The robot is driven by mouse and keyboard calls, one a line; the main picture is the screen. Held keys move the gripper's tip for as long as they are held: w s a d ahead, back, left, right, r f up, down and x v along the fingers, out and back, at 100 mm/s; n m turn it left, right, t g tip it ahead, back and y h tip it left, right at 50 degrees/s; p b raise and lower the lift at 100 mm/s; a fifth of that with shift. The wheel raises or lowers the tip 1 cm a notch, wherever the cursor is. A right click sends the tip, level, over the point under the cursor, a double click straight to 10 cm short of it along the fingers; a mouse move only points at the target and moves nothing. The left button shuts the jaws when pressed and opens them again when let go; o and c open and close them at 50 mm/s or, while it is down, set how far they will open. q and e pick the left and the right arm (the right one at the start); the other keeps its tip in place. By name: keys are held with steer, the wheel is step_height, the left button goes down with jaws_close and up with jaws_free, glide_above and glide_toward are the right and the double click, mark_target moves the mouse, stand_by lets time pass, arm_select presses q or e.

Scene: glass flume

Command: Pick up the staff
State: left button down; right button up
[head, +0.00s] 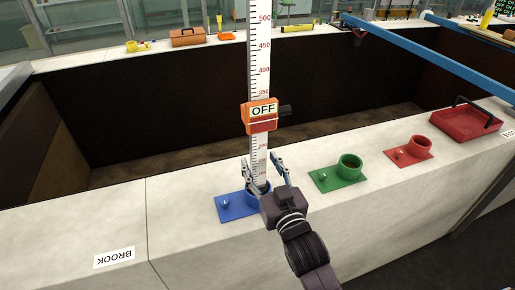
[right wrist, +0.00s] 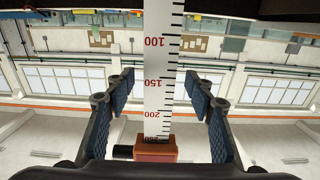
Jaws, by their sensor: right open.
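The staff (head: 260,70) is a tall white scale with red and black marks. It stands upright with its foot at the blue holder (head: 232,207) on the near ledge. An orange block reading OFF (head: 262,115) sits partway up it, with a dark knob on its right. My right gripper (head: 262,164) is open low on the staff, below the block, one finger on each side. The right wrist view shows the staff (right wrist: 162,70) upside down between the open fingers, with gaps on both sides. My left gripper is not in view.
A green holder (head: 338,179), a red holder (head: 408,154) and a red tray (head: 463,138) with a dark handle stand along the ledge to the right. The deep flume trough lies behind. A blue rail (head: 430,60) crosses it at the right. The ledge's left part is clear except for a BROOK label (head: 114,257).

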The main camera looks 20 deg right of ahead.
steer(key=shift+w+r, duration=0.1)
steer(key=shift+w, duration=1.2)
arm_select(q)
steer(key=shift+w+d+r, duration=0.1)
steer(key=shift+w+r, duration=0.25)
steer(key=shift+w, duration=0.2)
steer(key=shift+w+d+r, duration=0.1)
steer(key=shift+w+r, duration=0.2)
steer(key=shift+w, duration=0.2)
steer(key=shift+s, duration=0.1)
arm_select(e)
steer(key=shift+c, duration=0.3)
steer(key=c, duration=0.5)
jaws_close()
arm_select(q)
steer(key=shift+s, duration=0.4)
